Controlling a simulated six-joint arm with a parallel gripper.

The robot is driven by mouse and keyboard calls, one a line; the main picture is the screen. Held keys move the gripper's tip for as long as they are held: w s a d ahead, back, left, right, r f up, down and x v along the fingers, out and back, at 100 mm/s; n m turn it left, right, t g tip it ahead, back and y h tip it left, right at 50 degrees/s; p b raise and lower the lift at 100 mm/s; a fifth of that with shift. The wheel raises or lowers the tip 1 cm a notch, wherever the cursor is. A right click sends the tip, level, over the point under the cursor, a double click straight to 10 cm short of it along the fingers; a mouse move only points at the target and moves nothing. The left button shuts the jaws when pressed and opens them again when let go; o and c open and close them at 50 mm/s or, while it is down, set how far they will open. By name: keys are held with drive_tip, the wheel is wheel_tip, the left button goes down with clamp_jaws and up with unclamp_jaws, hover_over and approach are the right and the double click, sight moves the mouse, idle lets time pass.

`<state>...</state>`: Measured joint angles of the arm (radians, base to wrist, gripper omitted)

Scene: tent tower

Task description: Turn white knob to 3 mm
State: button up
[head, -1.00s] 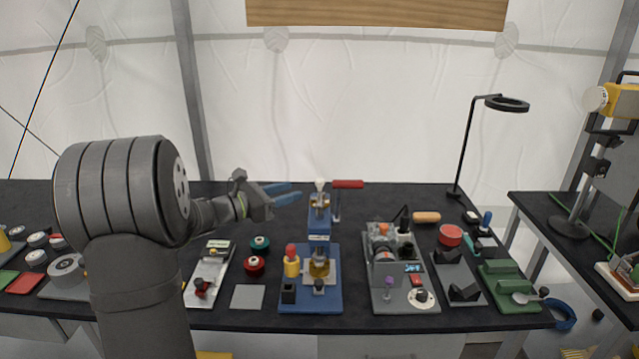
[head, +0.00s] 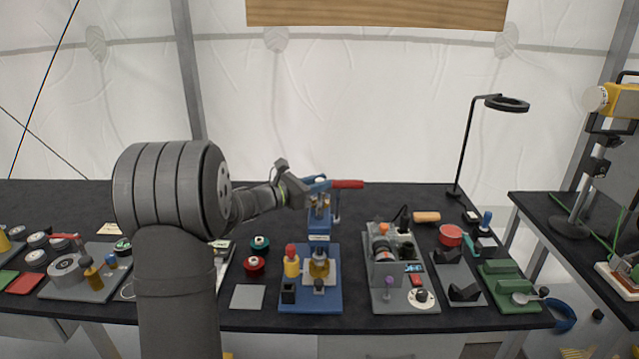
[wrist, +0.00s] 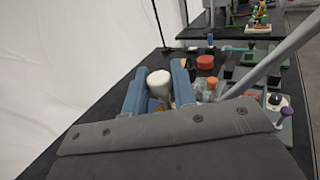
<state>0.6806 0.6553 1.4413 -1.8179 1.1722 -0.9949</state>
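A white knob (wrist: 159,84) shows in the wrist view between the two blue fingers of my gripper (wrist: 162,76). The fingers are apart, one on each side of it; whether either touches it I cannot tell. In the head view my gripper (head: 318,184) is at the top of a small blue stand (head: 320,224) with a red-handled lever (head: 347,184). There the fingers mostly hide the white knob. No scale or millimetre reading is legible.
A blue-based fixture (head: 312,301) with a yellow cylinder stands in front. A grey device (head: 388,297) with a white dial (head: 421,298) is to its right. Red (head: 254,264) and green spools sit to the left. A lamp (head: 467,150) stands at the back right.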

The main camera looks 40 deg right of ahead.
clamp_jaws()
drive_tip(key=shift+w+m+g+y, duration=0.1)
drive_tip(key=shift+m+g+y, duration=0.4)
drive_tip(key=shift+m+g, duration=0.9)
drive_tip(key=shift+m+g+y, duration=1)
drive_tip(key=shift+g, duration=1)
drive_tip(key=shift+o, duration=2.3)
unclamp_jaws()
drive_tip(key=v, duration=1.7)
drive_tip(key=shift+a, duration=0.15)
